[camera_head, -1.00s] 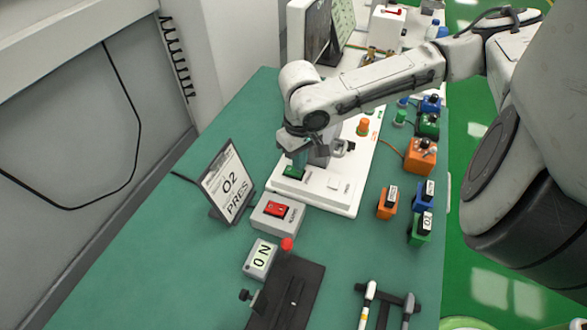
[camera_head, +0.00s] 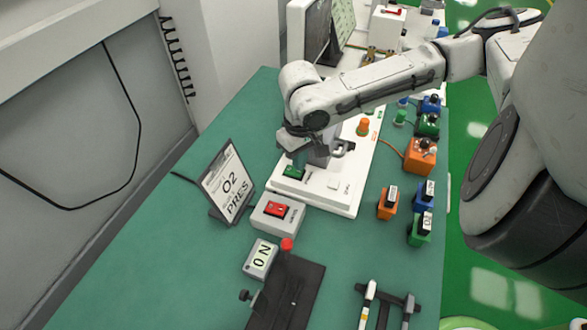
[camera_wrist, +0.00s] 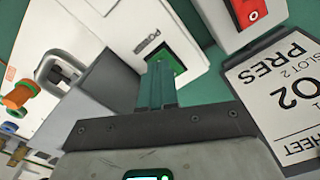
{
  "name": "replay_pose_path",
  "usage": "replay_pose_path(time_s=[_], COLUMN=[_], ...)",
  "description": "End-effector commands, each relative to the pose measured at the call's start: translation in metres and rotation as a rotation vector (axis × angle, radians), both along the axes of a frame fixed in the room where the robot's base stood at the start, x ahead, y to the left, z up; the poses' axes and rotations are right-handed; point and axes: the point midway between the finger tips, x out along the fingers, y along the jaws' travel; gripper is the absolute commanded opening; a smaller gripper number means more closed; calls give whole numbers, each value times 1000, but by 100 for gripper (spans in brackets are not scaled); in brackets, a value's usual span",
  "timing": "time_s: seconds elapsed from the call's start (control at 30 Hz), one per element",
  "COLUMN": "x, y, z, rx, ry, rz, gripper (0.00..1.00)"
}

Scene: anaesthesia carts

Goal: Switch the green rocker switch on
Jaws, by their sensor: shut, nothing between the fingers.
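The green rocker switch (camera_head: 294,172) is set in the near left corner of a white panel (camera_head: 341,207) on the teal table. In the wrist view the green switch (camera_wrist: 165,58) shows beside a "POWER" label, partly hidden behind my fingers. My gripper (camera_head: 300,158) is shut and empty, with its tips at or just above the switch; I cannot tell whether they touch it. The shut teal fingers also show in the wrist view (camera_wrist: 158,75). The switch's tilt is too small and too hidden to tell.
A grey box with a red rocker switch (camera_head: 278,210) stands just in front of the panel. An "O2 PRES" sign (camera_head: 228,185) stands to the left. Orange, blue and green blocks stand along the right, including an orange one (camera_head: 387,206). The table's left part is clear.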

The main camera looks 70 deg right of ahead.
Motion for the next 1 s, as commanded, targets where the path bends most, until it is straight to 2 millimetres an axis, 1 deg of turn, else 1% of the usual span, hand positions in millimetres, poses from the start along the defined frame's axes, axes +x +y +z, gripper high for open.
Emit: replay_pose_path(time_s=[0.27, 1.0], x=[0, 0], y=[0, 0], z=[-1, -11], rx=[0, 0], ry=[0, 0], rz=[0, 0], gripper=[0, 0])
